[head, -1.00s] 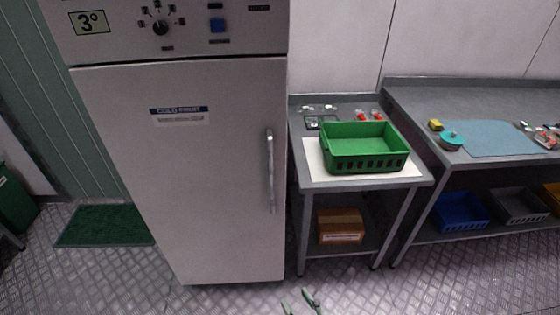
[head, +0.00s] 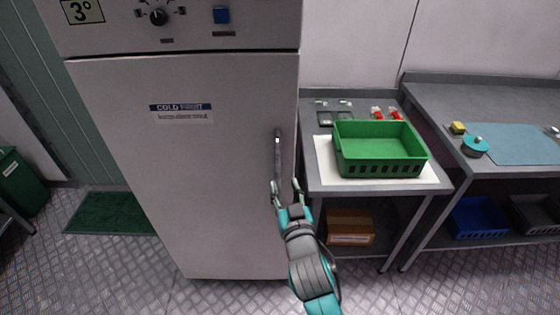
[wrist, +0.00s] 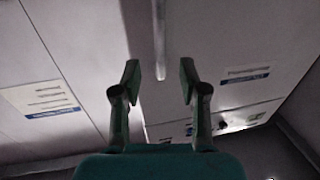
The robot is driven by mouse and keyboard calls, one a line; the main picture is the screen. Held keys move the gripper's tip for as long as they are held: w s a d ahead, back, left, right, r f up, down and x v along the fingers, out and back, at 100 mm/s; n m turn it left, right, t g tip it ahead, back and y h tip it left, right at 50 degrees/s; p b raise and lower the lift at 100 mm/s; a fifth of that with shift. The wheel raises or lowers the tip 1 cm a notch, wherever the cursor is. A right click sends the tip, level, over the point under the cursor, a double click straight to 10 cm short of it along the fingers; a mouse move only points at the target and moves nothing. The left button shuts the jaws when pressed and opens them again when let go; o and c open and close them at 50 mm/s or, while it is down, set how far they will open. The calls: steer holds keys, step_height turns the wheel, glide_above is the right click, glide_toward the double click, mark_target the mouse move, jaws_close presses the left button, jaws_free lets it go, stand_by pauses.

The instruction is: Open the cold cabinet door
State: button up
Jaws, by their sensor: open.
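The cold cabinet door (head: 190,190) is a tall pale panel, shut, with a blue-and-white label reading COLD FRUIT. Its vertical metal bar handle (head: 278,150) is near the door's right edge. My gripper (head: 285,184) is open at the handle's lower end in the head view. In the wrist view my gripper (wrist: 160,78) has its two fingers apart, and the handle (wrist: 159,40) comes down between them from the top, its end near fingertip level. Nothing is gripped. Whether a finger touches the bar cannot be told.
Right of the cabinet stands a grey metal table (head: 380,188) with a green crate (head: 380,168) on a white sheet. A longer counter (head: 480,105) is further right. A green mat (head: 110,212) lies on the floor at left. The floor before the door looks clear.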

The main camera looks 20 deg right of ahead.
mark_target(278, 165)
steer(key=w, duration=0.6)
steer(key=w+d, duration=0.1)
steer(key=w, duration=0.3)
steer(key=shift+d, duration=0.1)
jaws_close()
